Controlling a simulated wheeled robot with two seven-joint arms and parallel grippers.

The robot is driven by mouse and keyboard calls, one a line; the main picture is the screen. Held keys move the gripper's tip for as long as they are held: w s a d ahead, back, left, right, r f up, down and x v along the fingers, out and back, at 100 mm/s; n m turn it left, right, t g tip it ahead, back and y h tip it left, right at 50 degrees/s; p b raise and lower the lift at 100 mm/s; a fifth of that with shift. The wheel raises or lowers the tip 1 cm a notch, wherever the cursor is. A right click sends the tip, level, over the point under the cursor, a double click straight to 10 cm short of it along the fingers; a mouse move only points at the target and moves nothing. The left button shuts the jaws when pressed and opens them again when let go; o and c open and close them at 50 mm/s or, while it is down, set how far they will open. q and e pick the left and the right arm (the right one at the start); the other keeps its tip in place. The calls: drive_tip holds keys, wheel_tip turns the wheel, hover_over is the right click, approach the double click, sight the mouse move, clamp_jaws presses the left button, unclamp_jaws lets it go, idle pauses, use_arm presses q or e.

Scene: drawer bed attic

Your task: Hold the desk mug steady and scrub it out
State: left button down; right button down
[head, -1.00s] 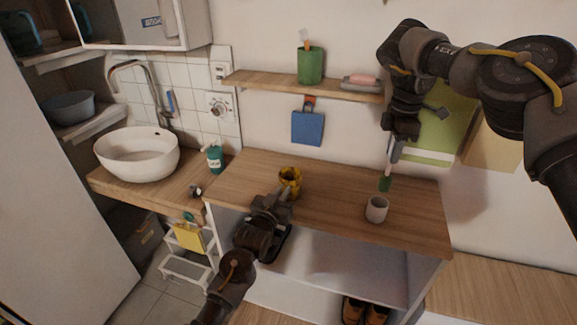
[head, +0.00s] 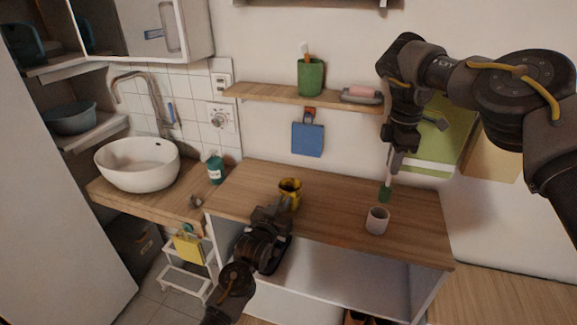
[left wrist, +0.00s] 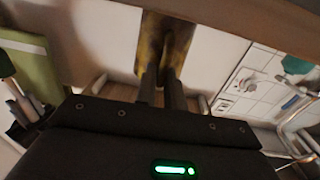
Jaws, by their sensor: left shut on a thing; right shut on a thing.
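A yellow mug (head: 291,187) stands upright at the middle of the wooden desk (head: 330,207). My left gripper (head: 283,204) is shut on its near side; I cannot tell if it grips the wall or a handle. In the left wrist view the fingers (left wrist: 161,88) meet the mug (left wrist: 150,45). My right gripper (head: 394,160) points down at the desk's right, shut on the pale handle of a brush with a green head (head: 385,194). The brush head is apart from the yellow mug, to its right, just behind a pale pinkish cup (head: 377,221). The mug's inside is mostly hidden.
A wall shelf (head: 270,93) with a green cup (head: 311,77) and a soap dish (head: 361,96) hangs above the desk. A white basin (head: 138,165) and a teal bottle (head: 215,169) stand at left. The desk between mug and pale cup is clear.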

use_arm(q)
drive_tip(key=shift+f, duration=0.1)
idle(0.3)
drive_tip(key=c, duration=1.4)
unclamp_jaws()
drive_tip(key=v, duration=1.2)
